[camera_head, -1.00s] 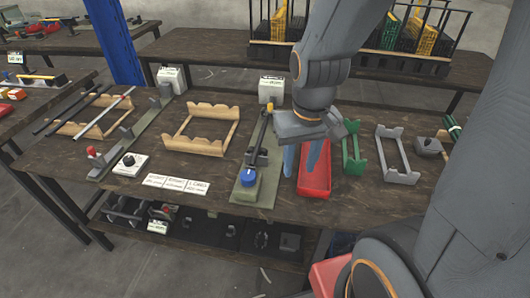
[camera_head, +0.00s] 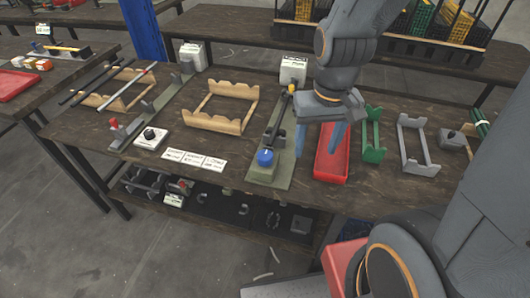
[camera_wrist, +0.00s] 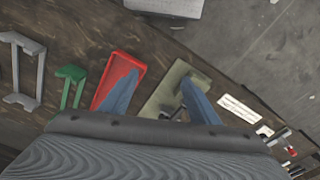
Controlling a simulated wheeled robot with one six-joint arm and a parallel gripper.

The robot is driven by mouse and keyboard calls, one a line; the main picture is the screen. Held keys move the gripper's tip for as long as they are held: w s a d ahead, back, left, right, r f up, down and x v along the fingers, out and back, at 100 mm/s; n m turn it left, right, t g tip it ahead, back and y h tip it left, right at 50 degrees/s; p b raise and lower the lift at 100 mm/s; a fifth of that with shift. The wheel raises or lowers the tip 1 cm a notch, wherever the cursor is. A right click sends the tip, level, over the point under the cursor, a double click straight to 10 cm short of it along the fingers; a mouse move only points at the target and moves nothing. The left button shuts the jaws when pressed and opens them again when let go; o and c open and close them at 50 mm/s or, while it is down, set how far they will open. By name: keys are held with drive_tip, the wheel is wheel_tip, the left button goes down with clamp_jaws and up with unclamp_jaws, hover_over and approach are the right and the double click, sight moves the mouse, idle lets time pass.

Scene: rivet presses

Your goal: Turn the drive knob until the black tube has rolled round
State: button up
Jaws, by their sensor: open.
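Two black tubes (camera_head: 88,84) and a pale tube (camera_head: 127,84) lie across a wooden cradle at the left of the table. A black knob (camera_head: 150,134) sits on a white block in front of them. A blue knob (camera_head: 265,158) tops the front end of a long grey-green fixture (camera_head: 284,170) mid-table. I cannot tell which is the drive knob. My gripper (camera_head: 319,148) is open and empty, its blue fingers above the table around the gap between the fixture and a red tray. In the wrist view, the gripper (camera_wrist: 159,82) spans the tray and fixture; the blue knob is hidden there.
The red tray (camera_head: 331,165) lies right of the fixture, with a green cradle (camera_head: 374,138) and a grey cradle (camera_head: 415,142) beyond. An empty wooden cradle (camera_head: 220,104) stands left of it. White cards (camera_head: 195,160) lie at the front edge. Bare tabletop separates these.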

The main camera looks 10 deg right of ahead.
sight(266, 154)
drive_tip(key=w+a+f+m, duration=0.1)
drive_tip(key=w+a+m, duration=0.1)
drive_tip(key=w+a, duration=0.1)
drive_tip(key=w+a+f+m+p, duration=0.1)
drive_tip(key=w+a+m, duration=0.2)
drive_tip(key=w+a+m+g+p, duration=0.1)
drive_tip(key=w+a+m, duration=0.1)
drive_tip(key=w+a, duration=0.2)
drive_tip(key=shift+f+m, duration=0.3)
drive_tip(key=shift+f, duration=0.1)
drive_tip(key=shift+w+a+f, duration=0.1)
drive_tip(key=shift+a+f, duration=0.05)
drive_tip(key=shift+f, duration=0.2)
drive_tip(key=shift+f+p, duration=0.7)
drive_tip(key=shift+f, duration=2.95)
drive_tip(key=shift+c, duration=0.2)
drive_tip(key=c, duration=1)
